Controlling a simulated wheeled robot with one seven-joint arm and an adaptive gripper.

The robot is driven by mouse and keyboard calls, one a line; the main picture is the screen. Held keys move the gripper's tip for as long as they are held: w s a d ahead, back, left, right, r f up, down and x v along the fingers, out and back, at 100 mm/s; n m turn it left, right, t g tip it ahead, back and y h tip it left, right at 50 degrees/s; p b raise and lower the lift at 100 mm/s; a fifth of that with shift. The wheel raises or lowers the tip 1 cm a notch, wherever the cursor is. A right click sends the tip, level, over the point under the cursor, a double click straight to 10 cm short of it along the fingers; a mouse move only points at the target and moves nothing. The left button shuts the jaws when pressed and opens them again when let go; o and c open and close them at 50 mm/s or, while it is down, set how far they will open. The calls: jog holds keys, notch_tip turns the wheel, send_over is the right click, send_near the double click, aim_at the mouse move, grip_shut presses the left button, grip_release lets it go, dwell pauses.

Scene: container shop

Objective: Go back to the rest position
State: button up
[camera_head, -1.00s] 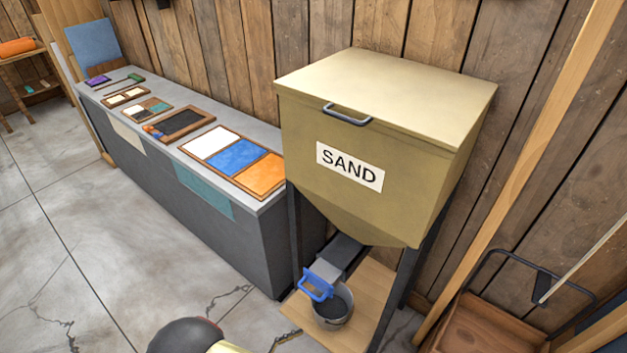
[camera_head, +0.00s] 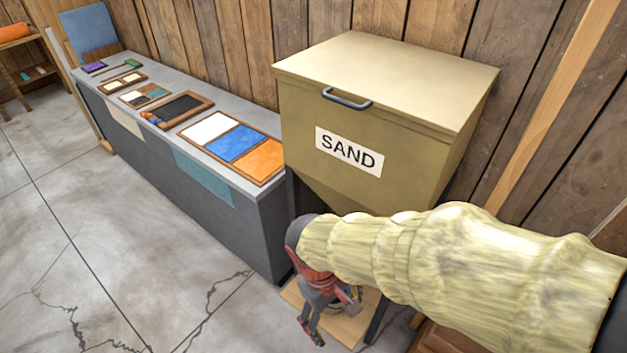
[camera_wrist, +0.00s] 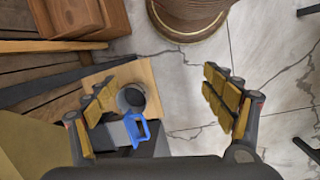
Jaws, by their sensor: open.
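My gripper (camera_head: 333,312) is in front of the lower part of the sand bin (camera_head: 395,120), at the end of my sleeved arm. In the wrist view my gripper (camera_wrist: 160,98) is open, its padded fingers wide apart with nothing between them held. The blue handle (camera_wrist: 139,133) of the bin's chute and a small bucket (camera_wrist: 131,97) show below, near the left finger and apart from it. In the head view my arm and gripper hide the chute and most of the bucket.
A grey counter (camera_head: 185,185) with colour sample trays runs along the wooden wall at left. The bucket stands on a wooden board (camera_wrist: 150,78). A round wooden object (camera_wrist: 185,22) stands at the top of the wrist view. The floor at left is clear.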

jog(key=s+d+r+m+t+y, duration=0.1)
jog(key=d+r+m+t, duration=0.5)
jog(key=d+r, duration=0.8)
notch_tip(320, 180, up, 4)
jog(key=shift+f+m+y, duration=0.2)
jog(key=shift+m+y, duration=0.4)
jog(key=shift+m, duration=0.3)
